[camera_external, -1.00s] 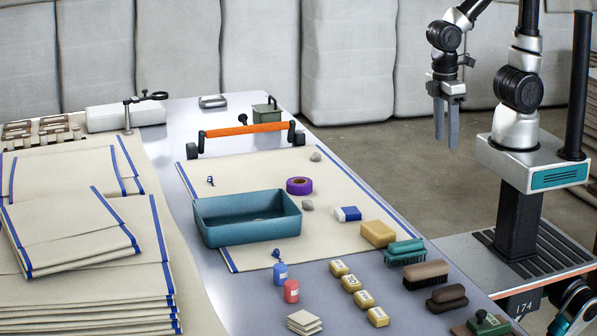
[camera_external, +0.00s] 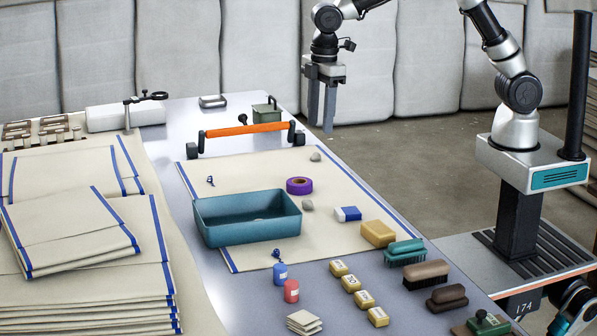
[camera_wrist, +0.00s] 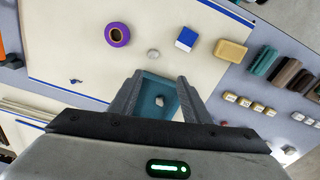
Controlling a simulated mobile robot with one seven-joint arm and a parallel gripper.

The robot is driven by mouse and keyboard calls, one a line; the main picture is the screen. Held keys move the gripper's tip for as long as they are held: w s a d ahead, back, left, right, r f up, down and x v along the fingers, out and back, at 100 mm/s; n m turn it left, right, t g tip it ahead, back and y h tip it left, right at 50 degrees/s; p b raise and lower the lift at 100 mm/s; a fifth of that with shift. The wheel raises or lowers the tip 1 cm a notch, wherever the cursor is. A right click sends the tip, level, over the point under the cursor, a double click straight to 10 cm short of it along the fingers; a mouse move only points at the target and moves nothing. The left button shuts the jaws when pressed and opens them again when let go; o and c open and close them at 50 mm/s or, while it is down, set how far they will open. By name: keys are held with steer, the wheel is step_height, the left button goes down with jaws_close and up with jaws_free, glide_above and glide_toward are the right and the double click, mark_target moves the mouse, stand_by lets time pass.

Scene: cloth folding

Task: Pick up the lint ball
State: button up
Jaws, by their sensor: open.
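A small grey lint ball (camera_external: 307,205) lies on the cream cloth (camera_external: 345,190), between the purple tape roll and the teal tray. It shows in the wrist view (camera_wrist: 153,53) beyond my fingertips.
The teal tray (camera_external: 246,229) stands on the cloth. Near it are the purple tape roll (camera_external: 299,186), a blue-white eraser (camera_external: 348,214) and a yellow sponge (camera_external: 378,234). Brushes (camera_external: 404,252) line the right edge. An orange-barred handle (camera_external: 245,130) stands behind the cloth.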

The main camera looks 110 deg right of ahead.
glide_toward(308, 201)
step_height(308, 201, down, 3)
steer(key=shift+w+d+r+g+b, duration=0.15)
steer(key=shift+g+b, duration=0.15)
steer(key=shift+b, duration=0.9)
steer(key=shift+w+f+b, duration=0.15)
steer(key=shift+f+b, duration=0.55)
steer(key=shift+f, duration=2.35)
jaws_close()
